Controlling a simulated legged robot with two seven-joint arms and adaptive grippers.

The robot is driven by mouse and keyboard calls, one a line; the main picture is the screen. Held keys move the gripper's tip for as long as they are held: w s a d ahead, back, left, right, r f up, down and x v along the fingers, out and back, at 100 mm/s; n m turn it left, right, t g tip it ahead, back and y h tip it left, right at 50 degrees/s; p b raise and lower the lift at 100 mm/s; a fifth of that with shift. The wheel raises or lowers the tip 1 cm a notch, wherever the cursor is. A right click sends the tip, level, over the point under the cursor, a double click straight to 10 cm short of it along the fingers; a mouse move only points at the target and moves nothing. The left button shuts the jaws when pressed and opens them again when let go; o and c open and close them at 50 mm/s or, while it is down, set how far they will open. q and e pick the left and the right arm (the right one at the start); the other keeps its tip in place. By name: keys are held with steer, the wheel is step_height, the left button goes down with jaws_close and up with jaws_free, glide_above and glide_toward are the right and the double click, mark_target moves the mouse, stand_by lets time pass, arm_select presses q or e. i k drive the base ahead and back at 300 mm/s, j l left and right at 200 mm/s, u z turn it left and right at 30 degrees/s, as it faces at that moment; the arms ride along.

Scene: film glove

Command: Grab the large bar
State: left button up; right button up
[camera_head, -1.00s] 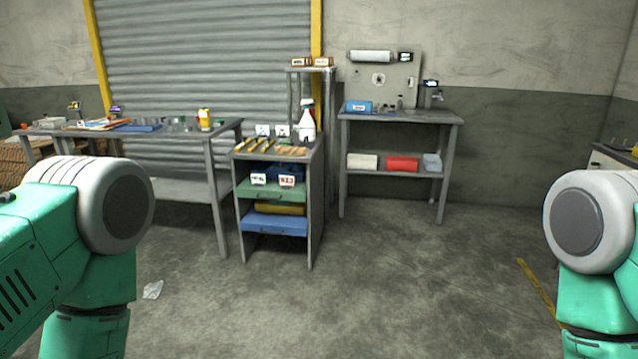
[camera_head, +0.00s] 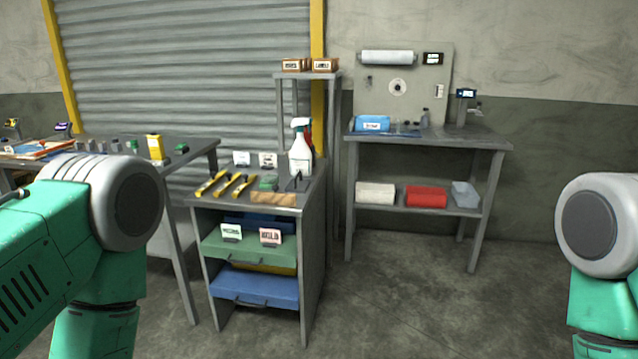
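I cannot tell for sure which thing is the large bar. Several long yellow-and-black tools (camera_head: 228,187) lie side by side on top of the grey cabinet (camera_head: 318,230). A long white roll (camera_head: 387,58) hangs level on the grey panel (camera_head: 405,95) above the right workbench. The cabinet's lower part holds a green drawer (camera_head: 248,247) and a blue drawer (camera_head: 254,288). Only upper parts of my two arms show, at the left and right edges. Both grippers are out of view, and both arms are well short of the furniture.
A spray bottle (camera_head: 300,152) stands on the cabinet. A blue box (camera_head: 372,124) is on the right workbench (camera_head: 440,138); white and red items (camera_head: 426,197) lie on its shelf. Another table (camera_head: 205,146) is at left. The floor (camera_head: 390,310) ahead at right is clear.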

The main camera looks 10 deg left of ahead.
mark_target(215, 179)
steer(key=i+l+u, duration=0.1)
steer(key=i, duration=1.9)
